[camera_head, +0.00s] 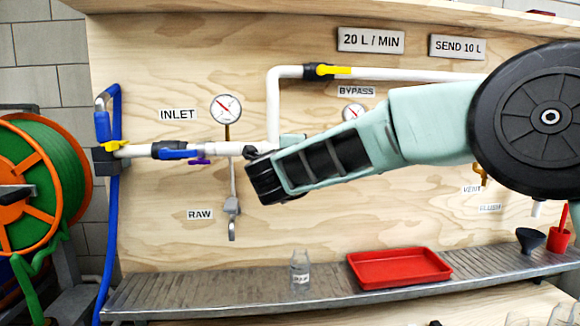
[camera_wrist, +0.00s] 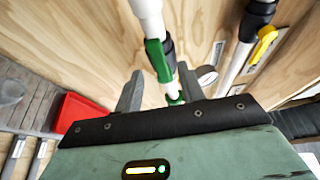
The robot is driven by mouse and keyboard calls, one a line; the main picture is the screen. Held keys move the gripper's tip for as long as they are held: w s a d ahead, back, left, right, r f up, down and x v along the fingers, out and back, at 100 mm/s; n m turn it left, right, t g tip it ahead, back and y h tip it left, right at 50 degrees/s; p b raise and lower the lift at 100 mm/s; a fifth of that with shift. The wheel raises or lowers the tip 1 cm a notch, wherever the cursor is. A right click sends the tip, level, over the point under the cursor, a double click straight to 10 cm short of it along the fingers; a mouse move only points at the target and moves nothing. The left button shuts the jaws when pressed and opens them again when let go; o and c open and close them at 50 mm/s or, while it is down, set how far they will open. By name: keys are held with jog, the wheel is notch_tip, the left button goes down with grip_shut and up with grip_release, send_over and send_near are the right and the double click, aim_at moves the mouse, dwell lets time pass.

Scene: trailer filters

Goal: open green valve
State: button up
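The green valve shows in the wrist view as a green lever handle (camera_wrist: 158,60) lying along a white pipe with a dark valve body beside it. My gripper (camera_wrist: 159,76) is open, with one grey finger on each side of the pipe near the handle's lower end. I cannot tell whether either finger touches the handle. A second small green part (camera_wrist: 175,100) shows lower on the pipe, close to the gripper's palm. In the head view my arm covers the middle of the pipe run, and the green valve cannot be made out there.
A yellow-handled valve (camera_head: 328,70) sits on the upper bypass pipe. A blue-handled valve (camera_head: 178,154) and a purple handle (camera_head: 200,161) are left of my gripper. A pressure gauge (camera_head: 226,108) is above them. A red tray (camera_head: 399,268) and a clear bottle (camera_head: 300,268) stand on the shelf below.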

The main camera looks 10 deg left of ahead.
jog(key=s+a, duration=0.1)
jog(key=s, duration=1.1)
jog(key=shift+a+b, duration=0.2)
jog(key=shift+b, duration=0.15)
jog(key=s+d+f+n+g+y, duration=0.1)
jog(key=s+f+n+g+y, duration=0.95)
jog(key=s+n, duration=0.65)
jog(key=s+d+f+n+g+h, duration=0.5)
jog(key=s+d, duration=0.3)
jog(key=d, duration=0.4)
jog(key=s+d+f+n+g+h, duration=0.3)
jog(key=s+d+f+n, duration=0.2)
jog(key=s+d+f, duration=0.5)
notch_tip(320, 180, up, 20)
jog(key=w+d+p, duration=0.1)
jog(key=p, duration=1.5)
jog(key=shift+w+f+p, duration=0.2)
jog(key=shift+w+p, duration=0.15)
